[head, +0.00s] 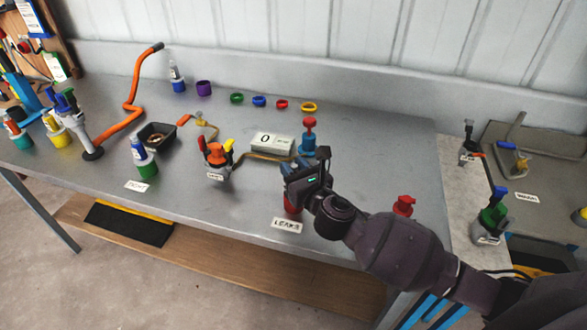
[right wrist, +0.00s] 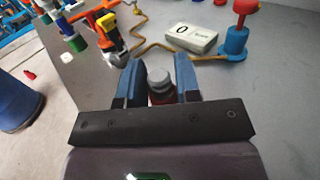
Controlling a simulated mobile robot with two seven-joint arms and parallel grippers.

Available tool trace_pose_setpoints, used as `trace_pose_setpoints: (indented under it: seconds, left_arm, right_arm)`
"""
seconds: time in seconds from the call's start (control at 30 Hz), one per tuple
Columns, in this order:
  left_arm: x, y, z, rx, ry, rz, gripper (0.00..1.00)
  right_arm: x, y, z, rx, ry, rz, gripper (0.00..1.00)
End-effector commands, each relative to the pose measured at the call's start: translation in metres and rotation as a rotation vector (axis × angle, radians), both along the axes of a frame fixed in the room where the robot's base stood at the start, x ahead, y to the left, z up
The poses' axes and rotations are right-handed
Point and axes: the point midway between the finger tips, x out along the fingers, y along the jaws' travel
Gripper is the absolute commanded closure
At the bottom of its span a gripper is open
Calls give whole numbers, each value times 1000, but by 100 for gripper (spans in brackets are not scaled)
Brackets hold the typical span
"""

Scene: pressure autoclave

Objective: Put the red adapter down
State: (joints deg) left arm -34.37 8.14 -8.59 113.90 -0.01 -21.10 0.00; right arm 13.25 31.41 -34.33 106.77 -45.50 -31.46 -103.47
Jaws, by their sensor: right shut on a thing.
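My right gripper (head: 294,180) is shut on the red adapter (head: 291,204) near the front edge of the grey workbench (head: 375,150). Below the jaws, the adapter's red lower part shows just behind the LEAKS label (head: 287,224). In the right wrist view its grey top (right wrist: 158,80) stands between the blue fingers of the gripper (right wrist: 158,68). The gripper hides much of the adapter. I cannot tell whether its base touches the bench. My left gripper is not in view.
A red fitting (head: 403,205) stands to the right, near my right arm. Behind the gripper are a red-and-blue pump-like device (head: 308,138) and a display reading 0 (head: 271,142). Coloured rings lie at the back.

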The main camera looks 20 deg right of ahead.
Motion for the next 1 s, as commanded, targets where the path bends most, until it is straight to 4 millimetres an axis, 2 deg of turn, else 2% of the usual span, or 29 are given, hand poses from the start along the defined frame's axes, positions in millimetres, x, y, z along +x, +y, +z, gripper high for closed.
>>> trace_pose_setpoints:
  seconds: [0.17,0.53,0.57,0.7,1.0]
  left_arm:
    - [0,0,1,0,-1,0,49]
    - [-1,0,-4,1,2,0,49]
    - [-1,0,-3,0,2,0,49]
    - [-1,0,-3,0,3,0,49]
    - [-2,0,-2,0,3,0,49]
  right_arm:
    - [0,0,3,0,-3,0,100]
    - [0,0,-7,0,-2,0,100]
    - [0,0,-7,0,-1,0,65]
    - [0,0,-6,0,-1,0,44]
    - [0,0,-4,-1,-2,0,44]
